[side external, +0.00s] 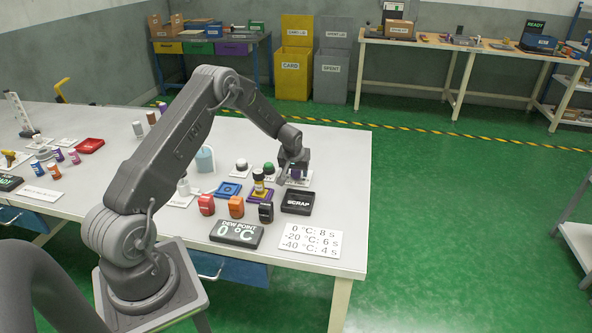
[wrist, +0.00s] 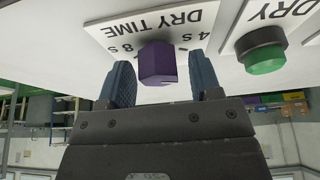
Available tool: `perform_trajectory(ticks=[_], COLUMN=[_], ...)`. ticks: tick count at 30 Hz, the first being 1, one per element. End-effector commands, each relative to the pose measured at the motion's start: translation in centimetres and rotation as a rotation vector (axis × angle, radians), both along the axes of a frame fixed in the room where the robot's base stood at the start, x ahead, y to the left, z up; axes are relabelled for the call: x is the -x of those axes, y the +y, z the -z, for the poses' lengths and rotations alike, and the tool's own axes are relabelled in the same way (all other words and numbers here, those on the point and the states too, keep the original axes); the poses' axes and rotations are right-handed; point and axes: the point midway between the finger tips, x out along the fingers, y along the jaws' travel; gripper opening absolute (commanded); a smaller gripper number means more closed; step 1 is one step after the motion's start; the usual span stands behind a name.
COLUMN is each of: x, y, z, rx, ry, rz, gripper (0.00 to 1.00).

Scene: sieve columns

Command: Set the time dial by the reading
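The time dial is a purple faceted knob (wrist: 157,64) on a white plate (wrist: 112,32) lettered DRY TIME, with 4 s and 8 s marks showing. The knob hides part of the plate, and I cannot tell its setting. My gripper (wrist: 160,82) is open, with one finger on each side of the knob; a gap shows at the right finger. In the side view my gripper (side external: 294,174) is low over the plate. The dark display (side external: 237,233) reads DEW POINT 0 °C. The white card (side external: 313,241) lists 0 °C: 8 s, -20 °C: 6 s, -40 °C: 4 s.
A green button (wrist: 265,58) on a DRY plate sits beside the dial. A black SCRAP tray (side external: 298,203), a dark-capped vial (side external: 259,181) on a purple base and a blue tray (side external: 229,190) are near. Red, orange and black blocks stand in front.

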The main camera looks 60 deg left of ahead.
Motion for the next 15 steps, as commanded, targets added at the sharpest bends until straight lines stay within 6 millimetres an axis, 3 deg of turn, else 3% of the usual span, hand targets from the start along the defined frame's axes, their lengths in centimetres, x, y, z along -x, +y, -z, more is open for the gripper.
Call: perform_trajectory(ticks=[15], x=[0.02], y=[-0.02], z=[-0.03], rx=[0.001], ry=[0.001], rz=[0.0], gripper=[0.11])
